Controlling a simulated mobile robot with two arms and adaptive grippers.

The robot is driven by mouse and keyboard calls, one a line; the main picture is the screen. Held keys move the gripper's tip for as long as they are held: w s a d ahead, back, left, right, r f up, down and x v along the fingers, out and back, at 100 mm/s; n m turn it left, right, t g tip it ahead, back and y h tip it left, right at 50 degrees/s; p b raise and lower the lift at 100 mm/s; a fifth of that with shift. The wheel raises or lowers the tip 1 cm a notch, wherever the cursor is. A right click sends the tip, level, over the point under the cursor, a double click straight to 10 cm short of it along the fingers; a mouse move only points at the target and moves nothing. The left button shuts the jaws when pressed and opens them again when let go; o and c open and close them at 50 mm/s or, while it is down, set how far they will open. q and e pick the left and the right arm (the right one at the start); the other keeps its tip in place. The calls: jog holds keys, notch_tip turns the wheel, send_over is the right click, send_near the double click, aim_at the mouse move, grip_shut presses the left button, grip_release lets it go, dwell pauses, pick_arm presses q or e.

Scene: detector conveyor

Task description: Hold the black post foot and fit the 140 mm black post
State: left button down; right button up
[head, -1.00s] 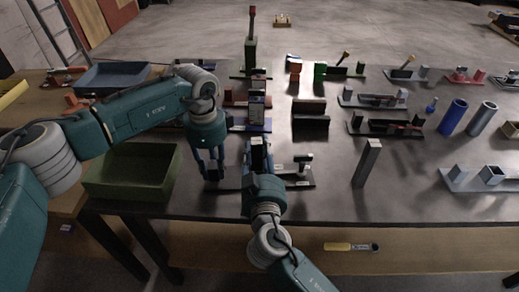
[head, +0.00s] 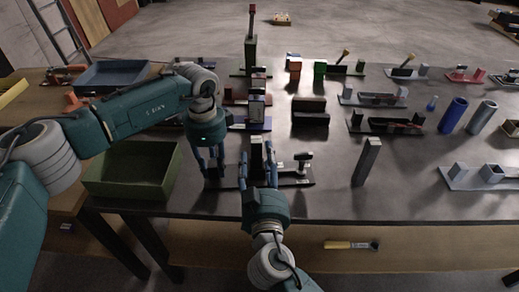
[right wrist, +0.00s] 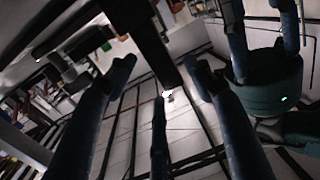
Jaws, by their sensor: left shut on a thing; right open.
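The 140 mm black post (head: 257,153) stands upright, or nearly so, at the black post foot (head: 290,181), a long dark plate near the table's front edge. I cannot tell whether it is fully seated. My left gripper (head: 213,176) points down and is shut at the left end of the foot; its grip point is partly hidden. My right gripper (head: 257,167) is open, its fingers on either side of the post. In the right wrist view the dark post (right wrist: 153,45) lies between the open fingertips (right wrist: 162,72), and my left gripper (right wrist: 263,40) is at the right.
A green tray (head: 100,186) stands at the left front. A tall grey post (head: 367,160) stands to the right. Several assemblies and a blue cylinder (head: 453,116) fill the back and right. A yellow-handled tool (head: 337,245) lies on the lower shelf.

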pick_arm(q)
jog(key=shift+r, duration=0.1)
pick_arm(e)
jog(key=s, duration=0.7)
jog(key=shift+s, duration=0.35)
pick_arm(q)
jog(key=c, duration=1.3)
grip_release()
pick_arm(e)
jog(key=shift+r, duration=0.1)
